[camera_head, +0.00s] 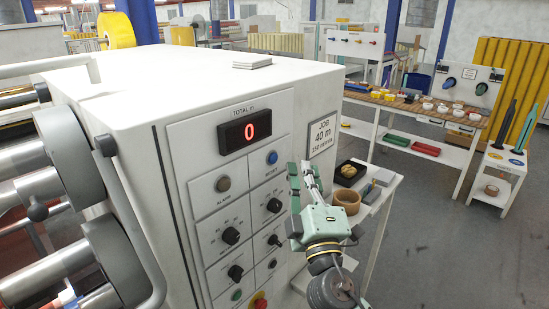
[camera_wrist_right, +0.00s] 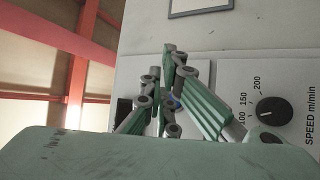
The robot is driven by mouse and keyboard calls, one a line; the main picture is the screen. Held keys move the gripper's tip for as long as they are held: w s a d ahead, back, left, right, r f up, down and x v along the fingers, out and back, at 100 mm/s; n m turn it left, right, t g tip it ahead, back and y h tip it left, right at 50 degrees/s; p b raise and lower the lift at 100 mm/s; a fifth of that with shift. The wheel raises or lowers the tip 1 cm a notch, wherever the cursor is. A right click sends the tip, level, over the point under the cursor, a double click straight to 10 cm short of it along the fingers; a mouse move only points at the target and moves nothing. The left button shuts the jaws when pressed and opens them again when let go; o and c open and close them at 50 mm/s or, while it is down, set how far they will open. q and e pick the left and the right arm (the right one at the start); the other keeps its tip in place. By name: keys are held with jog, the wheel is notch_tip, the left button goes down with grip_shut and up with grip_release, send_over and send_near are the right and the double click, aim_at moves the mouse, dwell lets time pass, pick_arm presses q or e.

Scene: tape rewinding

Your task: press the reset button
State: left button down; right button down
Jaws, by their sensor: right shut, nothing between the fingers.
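The blue reset button (camera_head: 272,157) sits on the white machine's front panel, below and right of the red-digit display (camera_head: 245,132), which reads 0. My right gripper (camera_head: 299,168) is shut and empty, a little right of the button in the head view. The two look apart there, but I cannot judge the depth between them. In the right wrist view my gripper (camera_wrist_right: 170,62) is before the panel, with a small blue patch (camera_wrist_right: 173,102) showing between its finger links, probably the button, mostly hidden. My left gripper is in neither view.
A speed knob (camera_wrist_right: 274,110) is close to the fingers; more knobs (camera_head: 231,236) and a red button (camera_head: 259,302) are lower on the panel. A side table with a wooden bowl (camera_head: 347,201) stands behind my right gripper. Large rollers (camera_head: 70,155) are at left.

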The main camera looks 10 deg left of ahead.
jog(key=shift+s+d, duration=0.9)
jog(key=shift+d, duration=0.3)
